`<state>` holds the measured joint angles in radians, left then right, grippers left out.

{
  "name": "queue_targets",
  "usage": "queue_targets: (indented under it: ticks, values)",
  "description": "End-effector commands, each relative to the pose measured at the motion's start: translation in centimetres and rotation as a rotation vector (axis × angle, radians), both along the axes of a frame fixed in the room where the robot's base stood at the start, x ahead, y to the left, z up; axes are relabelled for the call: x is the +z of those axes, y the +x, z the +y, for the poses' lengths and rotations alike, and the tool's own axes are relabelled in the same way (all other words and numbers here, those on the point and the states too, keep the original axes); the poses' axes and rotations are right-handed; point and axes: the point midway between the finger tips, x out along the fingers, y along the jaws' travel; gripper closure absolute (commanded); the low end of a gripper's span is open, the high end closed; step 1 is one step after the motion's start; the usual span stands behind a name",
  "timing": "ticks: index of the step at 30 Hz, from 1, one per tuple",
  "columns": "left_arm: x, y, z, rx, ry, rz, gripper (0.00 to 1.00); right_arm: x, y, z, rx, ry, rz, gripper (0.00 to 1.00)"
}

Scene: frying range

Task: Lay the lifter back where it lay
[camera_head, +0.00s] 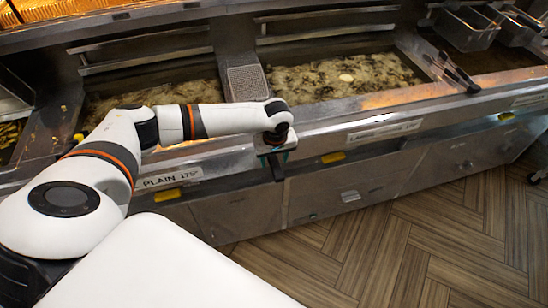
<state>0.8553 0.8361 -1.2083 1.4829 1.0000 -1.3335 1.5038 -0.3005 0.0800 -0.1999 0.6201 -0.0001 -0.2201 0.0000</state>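My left gripper (277,168) hangs in front of the fryer's front edge, pointing down, between the two vats. Its dark fingers are small and seen from above, so I cannot tell whether they are open or hold anything. A long, dark metal tool (455,73) lies at the right end of the middle vat, well to the right of the gripper. It looks like tongs or a lifter; I cannot tell which. A flat grey mesh piece (246,83) sits on the divider behind my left wrist. My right gripper is out of view.
The middle vat (405,105) holds bubbling oil with one pale round piece (346,78) floating in it. Another oil vat (100,108) is partly behind my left arm. Wire baskets (466,28) stand at the back right. The wooden floor (430,240) in front of the range is clear.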

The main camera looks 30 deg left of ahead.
Motion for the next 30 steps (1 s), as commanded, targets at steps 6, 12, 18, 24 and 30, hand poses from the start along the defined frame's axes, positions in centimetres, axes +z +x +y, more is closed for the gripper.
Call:
queue_targets:
  ticks: [6, 12, 18, 24, 30]
  values:
    - [0.3, -0.1, -0.1, 0.0, -0.001, 0.002, 0.46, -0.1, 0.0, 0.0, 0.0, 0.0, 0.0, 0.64]
    - [3.2, -0.3, -0.4, -0.001, -0.002, -0.002, 0.46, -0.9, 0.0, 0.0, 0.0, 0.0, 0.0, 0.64]
    - [7.6, -0.6, -0.7, -0.001, -0.002, -0.004, 0.46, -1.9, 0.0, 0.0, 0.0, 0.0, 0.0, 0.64]
    - [10.7, -0.8, -1.0, 0.001, -0.001, -0.002, 0.46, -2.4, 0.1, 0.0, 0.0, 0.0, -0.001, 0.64]
    - [11.9, -1.0, -1.1, 0.0, 0.001, -0.001, 0.46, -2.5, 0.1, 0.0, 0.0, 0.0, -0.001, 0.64]
